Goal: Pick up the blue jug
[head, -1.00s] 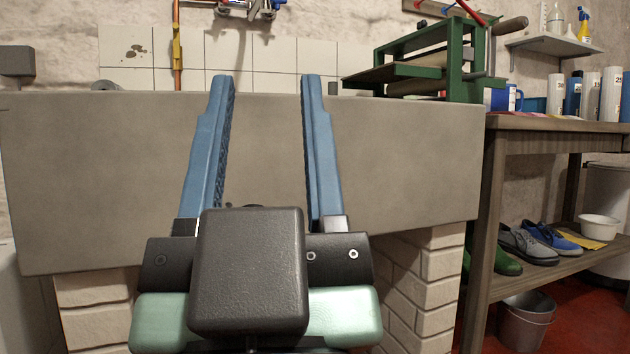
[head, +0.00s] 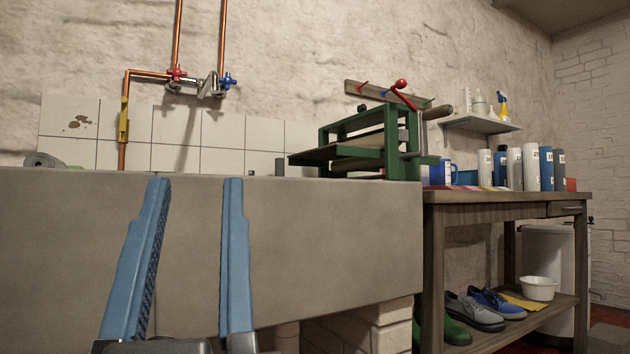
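My gripper (head: 195,185) is in the lower left of the head view. Its two blue fingers point up and stand wide apart with nothing between them, in front of the grey stone sink. A small blue vessel with a pale handle (head: 438,173), which looks like the blue jug, stands at the left end of the wooden workbench (head: 505,199). It is well to the right of my gripper and farther away. The green press partly hides its left side.
The grey sink (head: 330,240) fills the front left. The green press (head: 370,145) stands at its right end. Several bottles (head: 530,168) stand along the back of the workbench. Shoes (head: 478,310) and a white bowl (head: 538,288) are on its lower shelf. Pipes and taps (head: 200,85) are on the wall.

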